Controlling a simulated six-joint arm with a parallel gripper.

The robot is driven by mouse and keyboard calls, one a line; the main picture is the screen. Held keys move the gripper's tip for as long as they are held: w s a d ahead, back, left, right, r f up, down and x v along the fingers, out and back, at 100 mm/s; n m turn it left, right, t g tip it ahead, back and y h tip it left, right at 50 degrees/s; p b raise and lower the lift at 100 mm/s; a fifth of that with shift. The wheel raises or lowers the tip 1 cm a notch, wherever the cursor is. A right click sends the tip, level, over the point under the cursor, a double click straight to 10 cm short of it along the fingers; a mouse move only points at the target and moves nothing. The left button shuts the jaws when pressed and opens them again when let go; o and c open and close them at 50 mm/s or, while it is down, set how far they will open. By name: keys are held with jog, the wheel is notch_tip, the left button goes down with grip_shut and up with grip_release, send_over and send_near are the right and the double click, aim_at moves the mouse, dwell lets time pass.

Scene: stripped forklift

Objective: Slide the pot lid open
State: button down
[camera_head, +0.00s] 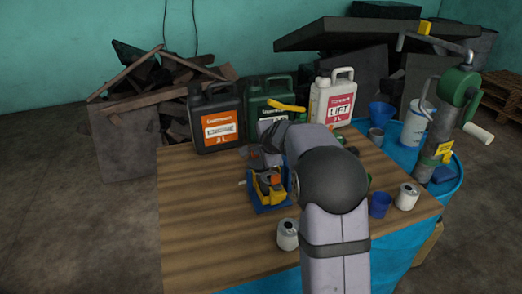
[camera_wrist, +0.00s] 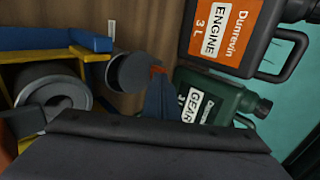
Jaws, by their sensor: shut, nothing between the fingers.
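A small blue and yellow fixture (camera_head: 268,192) stands on the wooden table, with orange and grey parts on it. In the wrist view its yellow frame (camera_wrist: 90,72) is at the left, around a grey ring-shaped part (camera_wrist: 50,88). A dark grey round part (camera_wrist: 132,72) is beside it. I cannot tell which part is the pot or its lid. My gripper (camera_head: 266,158) is shut and empty, just above and behind the fixture in the head view. Its dark grey edge (camera_wrist: 150,140) fills the bottom of the wrist view. My arm hides part of the table.
A black jug (camera_head: 214,118), a green jug (camera_head: 262,98) and a white jug (camera_head: 334,98) line the table's back. A white can (camera_head: 288,234) is in front; another can (camera_head: 408,196) and a blue cup (camera_head: 380,205) are right. The table's left front (camera_head: 205,235) is clear.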

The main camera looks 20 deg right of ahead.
jog(key=shift+w+r+p, duration=0.15)
jog(key=shift+w+p, duration=0.75)
jog(key=shift+w, duration=0.35)
jog(key=shift+w+f+p, duration=0.2)
jog(key=shift+w+p, duration=0.15)
jog(key=shift+w, duration=0.25)
